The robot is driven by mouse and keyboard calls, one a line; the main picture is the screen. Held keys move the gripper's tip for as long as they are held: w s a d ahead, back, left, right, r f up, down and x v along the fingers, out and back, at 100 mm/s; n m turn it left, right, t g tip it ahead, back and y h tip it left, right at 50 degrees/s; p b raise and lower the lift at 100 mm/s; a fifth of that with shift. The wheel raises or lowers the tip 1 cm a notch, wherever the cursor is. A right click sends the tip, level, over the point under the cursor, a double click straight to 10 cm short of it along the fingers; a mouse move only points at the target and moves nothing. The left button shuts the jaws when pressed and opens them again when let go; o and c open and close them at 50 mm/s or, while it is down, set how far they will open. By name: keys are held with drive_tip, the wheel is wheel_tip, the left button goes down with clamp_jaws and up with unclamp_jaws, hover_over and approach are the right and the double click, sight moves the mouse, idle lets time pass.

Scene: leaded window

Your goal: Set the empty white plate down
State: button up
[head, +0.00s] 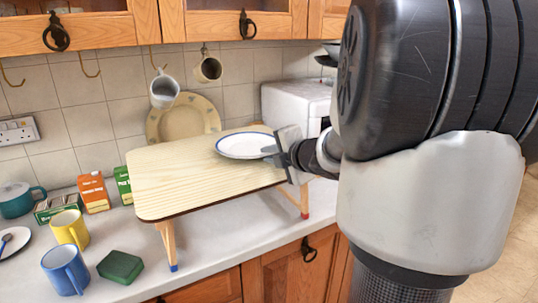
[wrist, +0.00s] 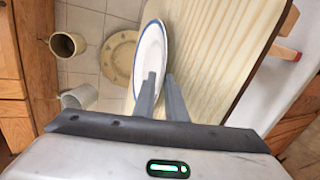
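The white plate with a blue rim (head: 243,145) is empty and roughly level at the right part of a small pale wooden table (head: 185,175). My gripper (head: 274,153) comes from the right and holds the plate by its near-right rim. In the wrist view the plate (wrist: 149,58) runs in between my two grey fingers (wrist: 162,95), one finger on each side of the rim. The plate is over or on the tabletop; I cannot tell whether its underside touches. The rim between the fingers is partly hidden.
The small table stands on the counter (head: 210,243). Its left top is bare. Yellow mug (head: 69,228), blue mug (head: 66,268) and green sponge (head: 120,267) lie left. A beige plate (head: 184,118) leans behind; mugs (head: 164,90) hang above. A white appliance (head: 296,105) stands back right.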

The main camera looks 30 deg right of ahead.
drive_tip(key=p+v, duration=0.5)
drive_tip(key=v, duration=0.7)
drive_tip(key=shift+p, duration=0.35)
